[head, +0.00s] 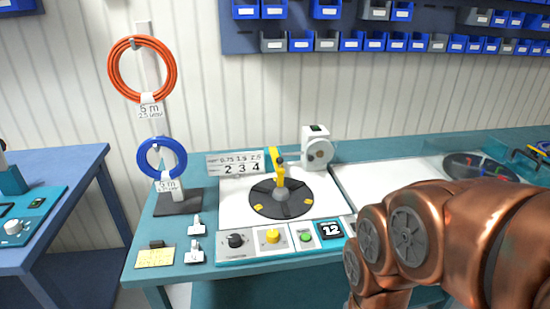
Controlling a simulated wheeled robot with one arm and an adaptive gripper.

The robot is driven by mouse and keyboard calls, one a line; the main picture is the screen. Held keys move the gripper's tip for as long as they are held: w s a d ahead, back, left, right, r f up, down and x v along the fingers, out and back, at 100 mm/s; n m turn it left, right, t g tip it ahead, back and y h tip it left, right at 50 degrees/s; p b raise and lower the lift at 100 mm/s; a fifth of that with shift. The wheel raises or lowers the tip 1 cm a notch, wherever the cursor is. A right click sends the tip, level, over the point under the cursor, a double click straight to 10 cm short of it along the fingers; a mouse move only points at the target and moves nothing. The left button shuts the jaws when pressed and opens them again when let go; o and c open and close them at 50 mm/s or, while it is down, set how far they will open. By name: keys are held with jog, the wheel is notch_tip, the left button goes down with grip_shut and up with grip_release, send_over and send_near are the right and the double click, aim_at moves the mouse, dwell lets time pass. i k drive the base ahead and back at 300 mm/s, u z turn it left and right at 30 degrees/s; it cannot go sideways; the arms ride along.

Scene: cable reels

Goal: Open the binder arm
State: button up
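A black round reel plate (256,203) with a grey hub (282,196) and small yellow pieces lies on the white worktop. A yellow arm (279,168) with a dark knob stands roughly upright behind and above the hub. It looks like the binder arm, but its exact position is too small to tell. My copper-coloured arm crosses the lower right. My gripper is not visible in the head view.
A white device (318,152) stands behind. Orange (116,68) and blue (143,160) cable coils hang left.

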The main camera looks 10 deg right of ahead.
aim_at(277, 160)
jog(key=u, duration=0.1)
jog(key=i, duration=0.5)
jog(key=u, duration=1.6)
